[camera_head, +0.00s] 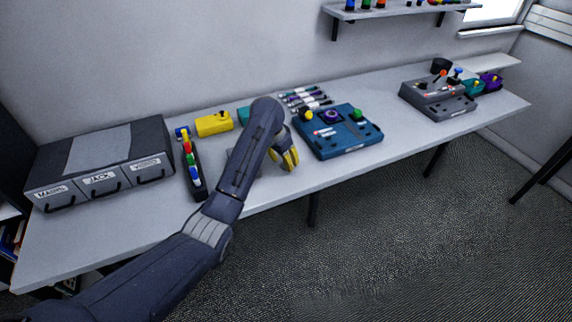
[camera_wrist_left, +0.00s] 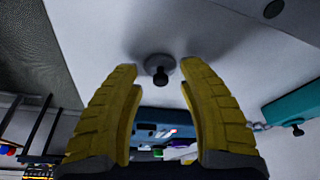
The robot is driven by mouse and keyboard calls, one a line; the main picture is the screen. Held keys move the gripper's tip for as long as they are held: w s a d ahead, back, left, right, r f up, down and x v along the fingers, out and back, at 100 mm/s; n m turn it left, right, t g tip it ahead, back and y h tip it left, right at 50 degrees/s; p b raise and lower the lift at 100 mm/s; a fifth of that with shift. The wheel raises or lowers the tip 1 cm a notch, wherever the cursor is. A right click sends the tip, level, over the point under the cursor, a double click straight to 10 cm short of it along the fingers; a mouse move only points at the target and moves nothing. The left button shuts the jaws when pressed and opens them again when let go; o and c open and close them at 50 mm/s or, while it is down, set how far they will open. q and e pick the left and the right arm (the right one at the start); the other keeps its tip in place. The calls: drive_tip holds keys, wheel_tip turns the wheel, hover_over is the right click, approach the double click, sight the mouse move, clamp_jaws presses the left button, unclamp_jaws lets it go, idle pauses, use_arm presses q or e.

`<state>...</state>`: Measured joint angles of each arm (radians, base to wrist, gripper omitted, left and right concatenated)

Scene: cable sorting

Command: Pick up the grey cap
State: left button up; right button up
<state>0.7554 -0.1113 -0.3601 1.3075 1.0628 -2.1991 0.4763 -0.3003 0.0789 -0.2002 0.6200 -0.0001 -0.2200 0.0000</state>
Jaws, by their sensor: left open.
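The grey cap (camera_wrist_left: 160,64), a round grey disc with a black knob, lies on the white tabletop in the left wrist view. It appears between and just beyond the tips of my left gripper (camera_wrist_left: 160,82). The two yellow fingers are apart, with nothing held between them. In the head view my left gripper (camera_head: 288,160) is low over the table near its front edge, left of the blue control panel (camera_head: 340,133). I cannot make out the cap in the head view; the gripper and arm likely cover it. My right gripper is not in view.
A grey drawer unit (camera_head: 100,160) stands at the left, beside a dark rack (camera_head: 194,172) of colored pieces. A yellow box (camera_head: 214,124) and a teal box (camera_head: 244,115) sit behind my arm. A grey panel (camera_head: 438,98) stands farther right, with clear table before it.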

use_arm(q)
drive_tip(key=shift+x, duration=0.8)
drive_tip(key=shift+o, duration=0.3)
drive_tip(key=c, duration=0.7)
drive_tip(key=shift+c, duration=0.2)
